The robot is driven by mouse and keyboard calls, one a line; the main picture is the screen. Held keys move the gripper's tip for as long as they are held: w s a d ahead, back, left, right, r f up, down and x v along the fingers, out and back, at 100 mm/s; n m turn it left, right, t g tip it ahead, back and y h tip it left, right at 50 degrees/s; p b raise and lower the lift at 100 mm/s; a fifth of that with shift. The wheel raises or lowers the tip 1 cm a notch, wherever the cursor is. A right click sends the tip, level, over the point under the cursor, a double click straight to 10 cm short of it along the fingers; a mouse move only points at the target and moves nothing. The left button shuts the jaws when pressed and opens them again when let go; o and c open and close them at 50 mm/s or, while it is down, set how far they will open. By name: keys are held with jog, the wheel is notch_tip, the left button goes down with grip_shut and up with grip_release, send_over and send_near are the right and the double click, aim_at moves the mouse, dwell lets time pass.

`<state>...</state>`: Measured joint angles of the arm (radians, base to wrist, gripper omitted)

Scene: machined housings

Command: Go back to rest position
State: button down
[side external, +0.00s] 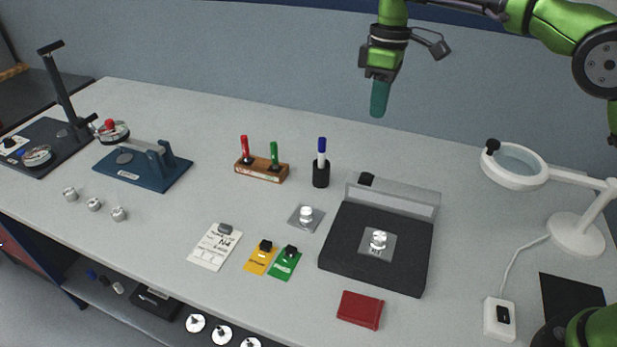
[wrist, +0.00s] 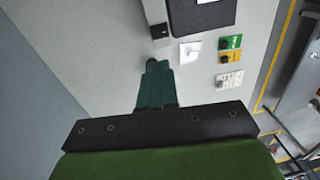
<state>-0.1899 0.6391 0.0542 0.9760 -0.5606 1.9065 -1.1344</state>
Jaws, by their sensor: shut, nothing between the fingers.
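My gripper (side external: 378,100) hangs high above the back of the bench in the side view, its teal fingers together and pointing down. Nothing shows between them. In the wrist view my gripper (wrist: 153,66) also appears closed, with the bench top far below. No object touches the fingers. My arm reaches in from the upper right.
The grey bench (side external: 165,240) carries a black box with a metal housing (side external: 379,240), a marker holder (side external: 262,172), a blue press stand (side external: 145,176), yellow (side external: 261,258) and green (side external: 286,262) cards, a red case (side external: 360,310) and a magnifier lamp (side external: 515,165). Air around my gripper is clear.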

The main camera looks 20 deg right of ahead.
jog(key=s+d+m+t, duration=0.2)
jog(key=s+d+m, duration=0.1)
jog(key=s, duration=0.5)
jog(key=s+d+m+t, duration=0.3)
jog(key=s+m, duration=0.2)
jog(key=s, duration=0.4)
jog(key=s+d+r+m+t+y, duration=0.1)
jog(key=s+d+m+t, duration=0.1)
jog(key=s, duration=0.6)
jog(key=d+m, duration=0.1)
jog(key=m, duration=0.1)
jog(key=shift+s+d+m+t, duration=0.25)
jog(key=shift+s+m+t, duration=0.05)
jog(key=shift+s+t, duration=0.1)
